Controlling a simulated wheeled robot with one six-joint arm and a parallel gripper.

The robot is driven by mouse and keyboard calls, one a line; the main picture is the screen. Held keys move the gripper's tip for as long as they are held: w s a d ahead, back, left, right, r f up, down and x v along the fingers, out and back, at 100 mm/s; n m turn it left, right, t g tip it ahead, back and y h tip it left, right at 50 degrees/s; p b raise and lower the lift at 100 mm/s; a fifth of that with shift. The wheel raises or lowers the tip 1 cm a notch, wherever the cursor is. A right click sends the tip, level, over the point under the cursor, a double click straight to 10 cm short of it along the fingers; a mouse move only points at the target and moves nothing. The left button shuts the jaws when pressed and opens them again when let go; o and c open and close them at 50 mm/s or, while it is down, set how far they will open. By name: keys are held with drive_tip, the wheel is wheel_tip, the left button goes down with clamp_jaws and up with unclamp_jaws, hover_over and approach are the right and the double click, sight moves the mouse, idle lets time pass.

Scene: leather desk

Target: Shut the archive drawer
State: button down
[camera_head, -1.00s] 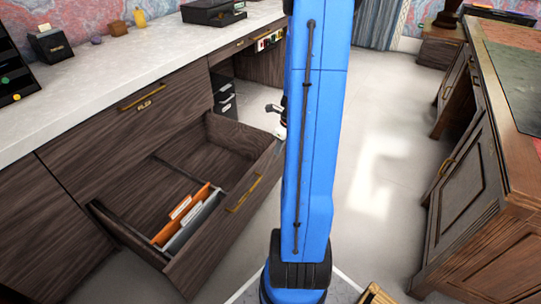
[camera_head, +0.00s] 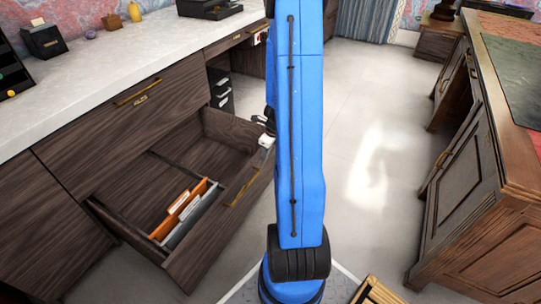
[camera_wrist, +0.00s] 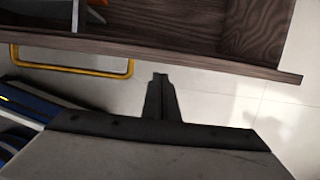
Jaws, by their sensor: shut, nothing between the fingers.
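The archive drawer (camera_head: 215,235) is a dark wood drawer pulled well out of the left cabinet, with orange and grey file folders (camera_head: 185,208) inside. Its brass handle (camera_head: 242,190) is on the front panel, and it also shows at the left in the wrist view (camera_wrist: 75,71). My gripper (camera_wrist: 160,78) is shut and empty. In the wrist view its fingertips point toward the drawer front, to the right of the handle. They appear just short of the panel; contact cannot be made out. In the head view my blue arm hides most of the gripper near the drawer's far front corner.
A closed drawer (camera_head: 128,105) with a brass handle is above, under the pale countertop (camera_head: 90,75). A wooden desk (camera_head: 475,185) stands on the right. Pale floor (camera_head: 365,150) lies free between them. A black file unit (camera_head: 221,92) stands beyond the drawer.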

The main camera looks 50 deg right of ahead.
drive_tip(key=shift+w+a, duration=0.15)
drive_tip(key=shift+w, duration=0.4)
drive_tip(key=shift+w, duration=0.1)
